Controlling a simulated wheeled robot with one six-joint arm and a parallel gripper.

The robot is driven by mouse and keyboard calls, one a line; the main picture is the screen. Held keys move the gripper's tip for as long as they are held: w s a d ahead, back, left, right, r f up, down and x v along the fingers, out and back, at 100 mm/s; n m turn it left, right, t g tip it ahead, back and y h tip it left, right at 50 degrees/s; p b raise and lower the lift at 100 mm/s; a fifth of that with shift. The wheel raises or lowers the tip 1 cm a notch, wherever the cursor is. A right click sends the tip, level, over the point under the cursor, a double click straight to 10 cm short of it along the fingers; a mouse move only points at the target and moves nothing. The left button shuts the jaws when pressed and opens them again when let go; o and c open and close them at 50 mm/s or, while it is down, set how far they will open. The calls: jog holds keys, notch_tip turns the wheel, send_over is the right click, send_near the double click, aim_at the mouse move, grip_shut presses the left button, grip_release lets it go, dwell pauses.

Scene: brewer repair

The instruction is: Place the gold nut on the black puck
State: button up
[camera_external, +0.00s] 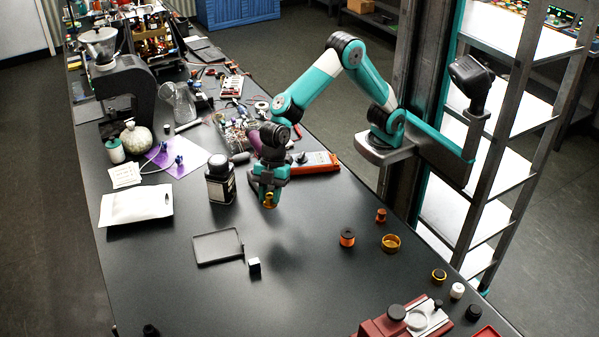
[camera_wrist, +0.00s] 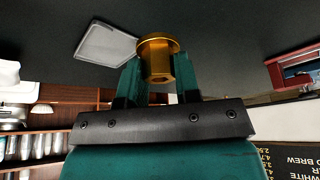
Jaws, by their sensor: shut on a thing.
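My gripper (camera_external: 268,190) is shut on the gold nut (camera_external: 270,201) and holds it in the air above the dark table. In the wrist view the flanged gold nut (camera_wrist: 158,60) sits between the two teal fingertips (camera_wrist: 158,78). A small black round piece (camera_external: 474,312), which looks like the black puck, stands at the front right of the table, far from my gripper. Other small black round pieces are near it, so I cannot be sure which is the puck. I cannot make out the puck in the wrist view.
A dark jar (camera_external: 220,180) stands close left. A red machine (camera_external: 400,322) is at the front right. The middle front is clear.

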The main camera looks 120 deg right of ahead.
jog(key=w+d+r+m+p, duration=0.1)
jog(key=w+d+r+p, duration=0.2)
jog(key=d+r, duration=0.3)
jog(key=w+d+r+m+p, duration=0.1)
jog(key=w+d+r+p, duration=0.2)
jog(key=r, duration=0.5)
notch_tip(320, 180, up, 10)
jog(key=r+m+t+h+p, duration=0.1)
jog(key=m+p, duration=0.2)
jog(key=p, duration=0.1)
send_over(214, 161)
jog(key=s, duration=0.1)
jog(key=f+p, duration=0.2)
jog(key=f, duration=0.7)
jog(key=f+p, duration=0.2)
jog(key=f, duration=0.8)
jog(key=shift+s+d+f, duration=0.15)
jog(key=shift+s+f, duration=0.05)
jog(key=shift+f, duration=0.05)
jog(key=shift+f, duration=0.15)
jog(key=o, duration=1)
